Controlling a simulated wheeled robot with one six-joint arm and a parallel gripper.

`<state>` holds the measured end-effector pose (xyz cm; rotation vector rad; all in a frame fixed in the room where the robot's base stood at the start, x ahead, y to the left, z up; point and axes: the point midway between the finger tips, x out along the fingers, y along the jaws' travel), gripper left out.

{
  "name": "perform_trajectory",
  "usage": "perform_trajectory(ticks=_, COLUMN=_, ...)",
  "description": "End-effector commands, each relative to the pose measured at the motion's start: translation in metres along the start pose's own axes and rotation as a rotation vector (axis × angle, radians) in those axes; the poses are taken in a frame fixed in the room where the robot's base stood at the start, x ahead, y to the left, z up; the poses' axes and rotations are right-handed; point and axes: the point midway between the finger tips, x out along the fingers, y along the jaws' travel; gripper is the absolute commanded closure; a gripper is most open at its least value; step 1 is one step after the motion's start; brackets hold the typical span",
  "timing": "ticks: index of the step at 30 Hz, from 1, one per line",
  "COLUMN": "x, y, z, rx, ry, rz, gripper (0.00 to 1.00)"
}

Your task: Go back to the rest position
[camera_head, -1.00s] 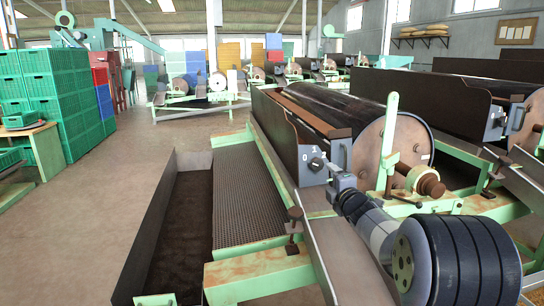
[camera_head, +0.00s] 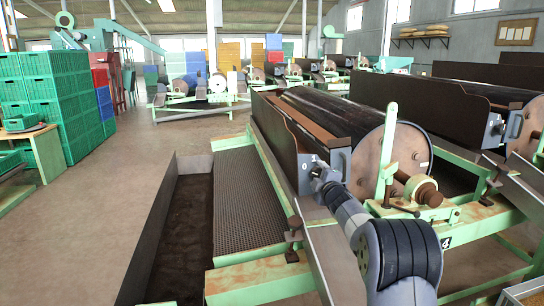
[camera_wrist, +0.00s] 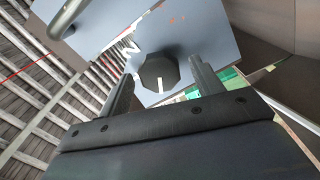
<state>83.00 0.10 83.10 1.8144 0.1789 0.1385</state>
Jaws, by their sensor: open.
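My gripper (camera_head: 321,180) is at the grey switch box on the front end of the nearest drum sorter (camera_head: 345,115). In the wrist view its two fingers (camera_wrist: 163,82) are open. A dark, faceted knob (camera_wrist: 160,72) with a white mark shows between the fingers, on the grey face of the switch box (camera_wrist: 190,35). I cannot tell whether the fingers touch the knob. In the head view my gripper hides the knob. A "0" shows on the box (camera_head: 308,166) just left of my gripper.
A green post (camera_head: 387,150) and a rusty shaft end (camera_head: 424,191) stand right of my arm. A long dark trough (camera_head: 180,240) and a mesh bed (camera_head: 245,200) lie left. Green crates (camera_head: 60,100) are stacked at far left. The floor (camera_head: 115,220) between is clear.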

Motion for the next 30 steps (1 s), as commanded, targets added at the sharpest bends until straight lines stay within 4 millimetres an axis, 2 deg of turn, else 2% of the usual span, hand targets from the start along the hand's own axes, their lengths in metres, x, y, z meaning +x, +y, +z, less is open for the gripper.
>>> perform_trajectory(ticks=1, x=0.0000, y=0.0046, z=-0.0011, rx=0.057, ry=0.000, rz=-0.002, gripper=0.37)
perform_trajectory(ticks=12, x=-0.0002, y=0.0051, z=-0.0010, rx=0.457, ry=-0.001, rz=-0.001, gripper=0.37)
perform_trajectory(ticks=30, x=-0.0002, y=0.0055, z=-0.0005, rx=0.947, ry=-0.001, rz=-0.001, gripper=0.37)
